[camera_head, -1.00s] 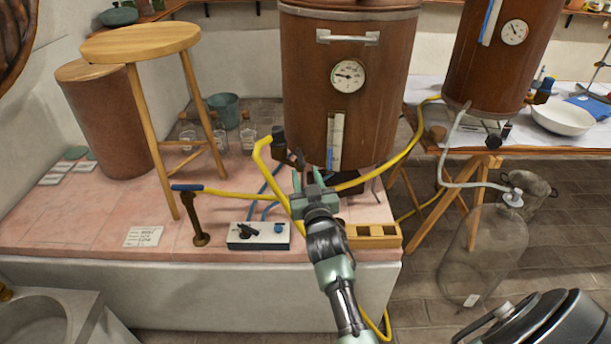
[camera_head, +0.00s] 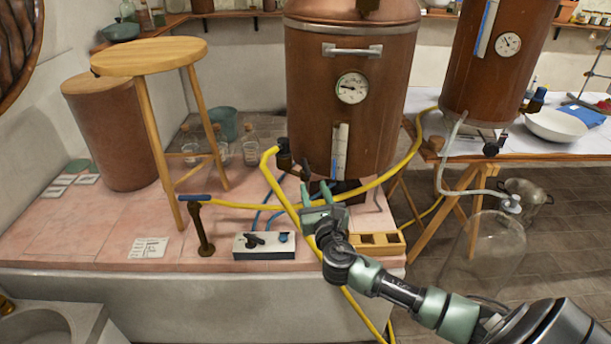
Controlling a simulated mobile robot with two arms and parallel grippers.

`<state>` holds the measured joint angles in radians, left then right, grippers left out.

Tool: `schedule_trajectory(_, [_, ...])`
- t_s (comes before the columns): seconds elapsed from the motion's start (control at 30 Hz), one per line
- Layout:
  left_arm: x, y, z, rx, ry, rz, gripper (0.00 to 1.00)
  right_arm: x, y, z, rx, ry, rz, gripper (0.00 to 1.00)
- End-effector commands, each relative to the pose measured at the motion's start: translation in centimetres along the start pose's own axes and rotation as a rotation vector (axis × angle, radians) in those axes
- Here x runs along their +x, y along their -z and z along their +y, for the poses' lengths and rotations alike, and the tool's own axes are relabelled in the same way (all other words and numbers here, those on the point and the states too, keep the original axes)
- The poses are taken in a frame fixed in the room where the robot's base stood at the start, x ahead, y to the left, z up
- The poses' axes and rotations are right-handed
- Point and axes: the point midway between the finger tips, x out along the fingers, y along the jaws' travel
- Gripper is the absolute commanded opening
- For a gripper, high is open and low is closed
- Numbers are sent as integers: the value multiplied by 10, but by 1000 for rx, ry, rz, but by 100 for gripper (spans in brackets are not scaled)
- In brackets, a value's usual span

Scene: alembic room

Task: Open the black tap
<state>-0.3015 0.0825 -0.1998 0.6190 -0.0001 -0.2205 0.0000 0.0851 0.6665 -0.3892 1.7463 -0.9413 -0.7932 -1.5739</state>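The large copper vessel (camera_head: 350,60) stands at the centre on the pink tiled platform. A black tap fitting (camera_head: 284,156) sits at its lower left, at the upper end of a yellow hose. A thin dark piece (camera_head: 305,171), perhaps a tap lever, shows beside it, just above my gripper. My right gripper (camera_head: 317,186) is below the vessel's front, its two green fingers apart and pointing at the vessel. I see nothing between them; whether they touch the dark piece I cannot tell. Another black tap (camera_head: 491,149) is on the right vessel (camera_head: 500,60). My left gripper is out of view.
The yellow hose (camera_head: 272,180) loops close by my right gripper. A white box (camera_head: 265,252) with black and blue knobs and a wooden tray (camera_head: 378,250) lie at the platform's front. A stool (camera_head: 148,55) stands left; a large glass jar (camera_head: 490,262) stands right.

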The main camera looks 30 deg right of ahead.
Motion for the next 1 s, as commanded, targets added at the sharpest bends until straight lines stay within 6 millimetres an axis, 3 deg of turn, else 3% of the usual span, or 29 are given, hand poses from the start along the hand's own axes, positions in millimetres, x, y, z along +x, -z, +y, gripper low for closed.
schedule_trajectory(0.43, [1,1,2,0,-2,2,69,65,0,0,3,0,0,38])
schedule_trajectory(0.83, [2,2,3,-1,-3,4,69,75,0,1,4,-1,1,38])
schedule_trajectory(0.97, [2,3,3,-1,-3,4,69,74,0,1,4,-1,1,4])
schedule_trajectory(1.0, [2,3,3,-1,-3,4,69,74,0,1,4,-1,1,0])
